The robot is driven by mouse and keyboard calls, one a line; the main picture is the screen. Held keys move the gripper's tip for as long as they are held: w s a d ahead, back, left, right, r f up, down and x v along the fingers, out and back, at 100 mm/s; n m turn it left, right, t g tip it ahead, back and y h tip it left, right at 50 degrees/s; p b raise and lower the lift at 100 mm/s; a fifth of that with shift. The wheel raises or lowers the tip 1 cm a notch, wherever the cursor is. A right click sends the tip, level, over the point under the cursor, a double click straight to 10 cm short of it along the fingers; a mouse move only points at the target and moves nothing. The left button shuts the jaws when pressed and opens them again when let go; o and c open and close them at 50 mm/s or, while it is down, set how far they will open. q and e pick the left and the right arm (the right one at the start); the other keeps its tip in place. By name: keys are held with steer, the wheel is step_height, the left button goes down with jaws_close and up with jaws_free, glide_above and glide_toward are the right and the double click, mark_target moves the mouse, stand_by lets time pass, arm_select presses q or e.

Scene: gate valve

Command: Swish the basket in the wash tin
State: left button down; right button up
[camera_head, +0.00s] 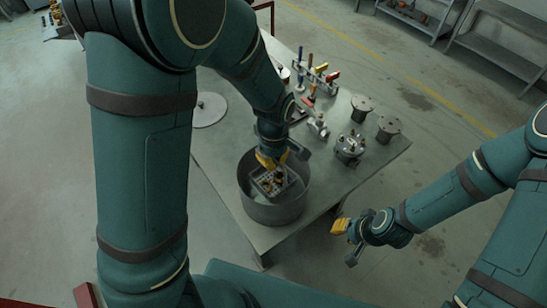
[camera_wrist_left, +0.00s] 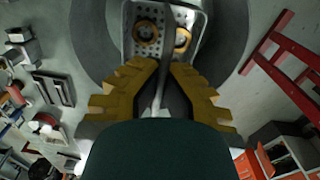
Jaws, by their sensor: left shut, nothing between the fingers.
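The wash tin (camera_head: 275,214) is a wide round grey tub near the table's front edge. The perforated metal basket (camera_head: 263,183) is inside the tin, with small brass-coloured rings in it. In the left wrist view the basket (camera_wrist_left: 145,46) holds two rings, and the tin wall (camera_wrist_left: 232,45) curves around it. My left gripper (camera_head: 267,161) is over the basket's edge, its yellow fingers closed together at the tips (camera_wrist_left: 163,62). A thin upright grey strip shows behind the fingers. Whether they touch the basket is unclear. My right gripper (camera_head: 341,227) is off the table's right side, its fingers too small to judge.
On the table, a valve body (camera_head: 349,148), two flanged grey parts (camera_head: 389,127) and a rack of coloured-handled tools (camera_head: 318,75) stand behind and right of the tin. A round disc (camera_head: 208,109) lies at the left. The table's front right corner is bare.

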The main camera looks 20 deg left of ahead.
arm_select(q)
steer(key=shift+f+b, duration=1.4)
steer(key=shift+f, duration=0.8)
steer(key=shift+f, duration=0.35)
steer(key=shift+f+b, duration=0.3)
steer(key=shift+b, duration=0.1)
steer(key=shift+f, duration=0.1)
steer(key=shift+r+p, duration=0.75)
steer(key=shift+f+b, duration=0.4)
steer(key=shift+f, duration=0.35)
steer(key=shift+r, duration=0.15)
steer(key=shift+r+p, duration=0.35)
steer(key=shift+p, duration=0.15)
steer(key=shift+r, duration=0.25)
